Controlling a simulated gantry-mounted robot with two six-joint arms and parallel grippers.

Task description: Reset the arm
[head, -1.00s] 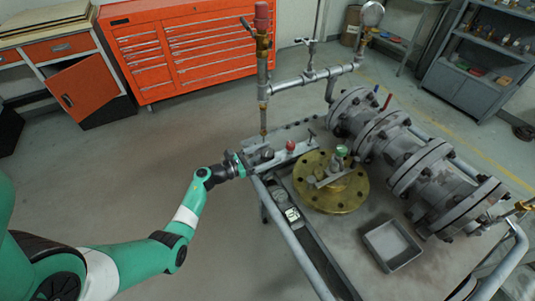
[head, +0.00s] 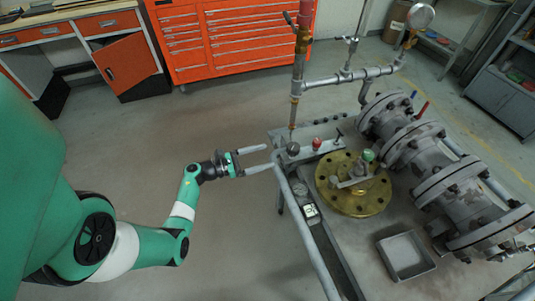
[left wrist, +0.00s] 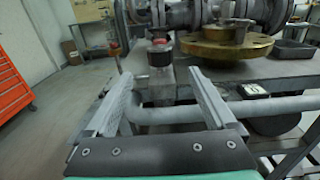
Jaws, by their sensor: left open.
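My left gripper (head: 262,161) is open and empty at the left side of the valve table, its two fingers pointing right toward the table edge. In the left wrist view its fingers (left wrist: 160,100) are spread wide, with a grey tube rail (left wrist: 180,114) and a dark-red-topped knob (left wrist: 160,52) beyond them. My green left arm (head: 185,205) is bent, reaching in from the left. My right gripper does not show.
The table (head: 370,235) carries a brass flange (head: 340,200), a large grey pipe valve (head: 430,160), a grey tray (head: 405,255) and an upright pipe (head: 297,75). An orange tool cabinet (head: 230,35) stands behind. The floor left of the table is clear.

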